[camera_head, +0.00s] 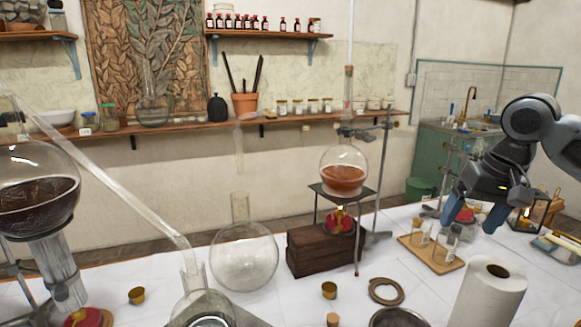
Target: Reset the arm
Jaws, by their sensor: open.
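My gripper (471,214) is at the right, at the end of my dark grey arm (527,122). I cannot tell the exact gap between the fingers and the rack.
A flask with orange liquid (343,177) sits on a stand over a burner. An empty round flask (244,257) and a large flask with dark liquid (35,200) stand left. A paper roll (489,293) stands at the front right. Metal rings (386,291) lie nearby.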

